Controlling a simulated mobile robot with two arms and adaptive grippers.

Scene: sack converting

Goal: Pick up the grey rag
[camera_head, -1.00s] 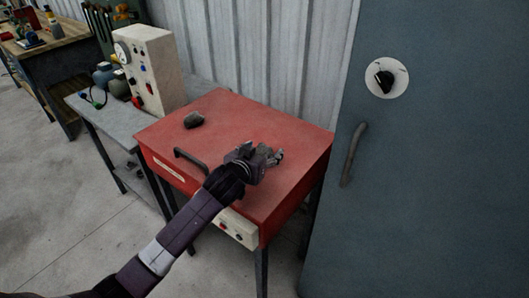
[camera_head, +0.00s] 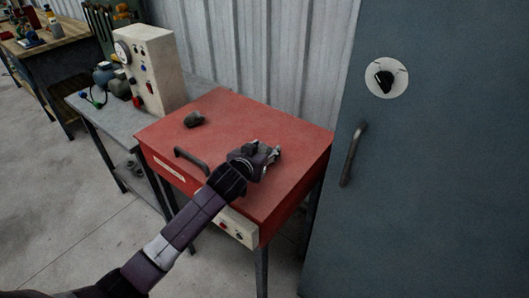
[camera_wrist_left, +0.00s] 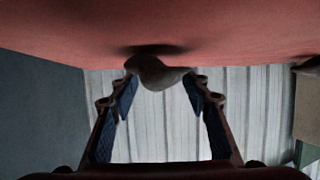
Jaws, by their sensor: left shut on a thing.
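My left gripper (camera_head: 272,153) is over the right part of the red cabinet top (camera_head: 243,120) and is shut on a small lump. In the left wrist view this lump, the grey rag (camera_wrist_left: 158,73), sits between the two fingertips, close to the red surface, with a dark shadow beside it. I cannot tell whether it still touches the top. In the head view the hand mostly hides it. A second dark grey lump (camera_head: 195,119) lies on the left of the top, apart from the gripper. My right gripper is out of view.
A black handle (camera_head: 191,161) is on the red cabinet's front. A blue-grey door (camera_head: 440,170) with a handle (camera_head: 353,155) stands close on the right. A beige gauge box (camera_head: 150,70) stands on a grey bench at left. A corrugated wall (camera_head: 260,45) is behind.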

